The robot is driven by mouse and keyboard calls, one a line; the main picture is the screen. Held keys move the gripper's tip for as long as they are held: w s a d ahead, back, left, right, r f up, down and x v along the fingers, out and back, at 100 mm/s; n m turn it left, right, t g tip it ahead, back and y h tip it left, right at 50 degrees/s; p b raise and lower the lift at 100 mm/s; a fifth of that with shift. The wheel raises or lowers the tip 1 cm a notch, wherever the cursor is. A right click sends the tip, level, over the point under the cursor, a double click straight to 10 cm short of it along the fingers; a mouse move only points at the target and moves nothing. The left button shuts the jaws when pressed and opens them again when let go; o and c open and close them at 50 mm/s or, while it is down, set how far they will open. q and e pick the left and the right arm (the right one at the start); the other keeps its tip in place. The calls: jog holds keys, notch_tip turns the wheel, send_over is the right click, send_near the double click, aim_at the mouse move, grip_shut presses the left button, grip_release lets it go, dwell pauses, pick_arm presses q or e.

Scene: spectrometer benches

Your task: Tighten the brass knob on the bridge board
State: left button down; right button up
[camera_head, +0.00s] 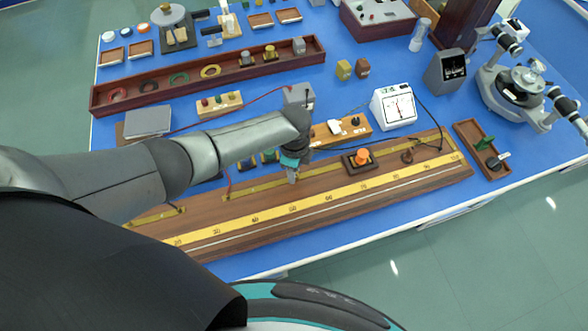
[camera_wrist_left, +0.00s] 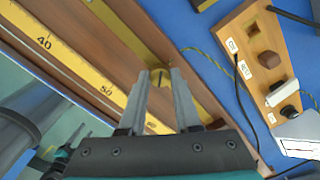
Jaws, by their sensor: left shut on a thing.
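The bridge board (camera_head: 240,204) is a long wooden board with a yellow numbered scale and brass strips, lying along the front of the blue bench. My left gripper (camera_head: 292,178) is lowered to the brass strip on its rear part. In the left wrist view its fingers are shut on the round brass knob (camera_wrist_left: 158,78), which has a line across its top. The knob sits at the brass strip between the fingertips. In the head view the gripper hides the knob.
An orange-topped block (camera_head: 361,157) stands on the board to the right of the gripper. Behind are a white meter (camera_head: 393,106) and a wooden key block (camera_head: 335,131), with loose wires nearby. A small tray (camera_head: 474,146) lies at the right.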

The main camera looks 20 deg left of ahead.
pick_arm(q)
jog(key=m, duration=0.4)
jog(key=shift+m+b, duration=0.5)
jog(key=shift+m, duration=1.4)
jog(key=c, duration=0.6)
grip_release()
notch_tip(320, 180, up, 15)
jog(key=p, duration=0.2)
jog(key=shift+r, duration=0.15)
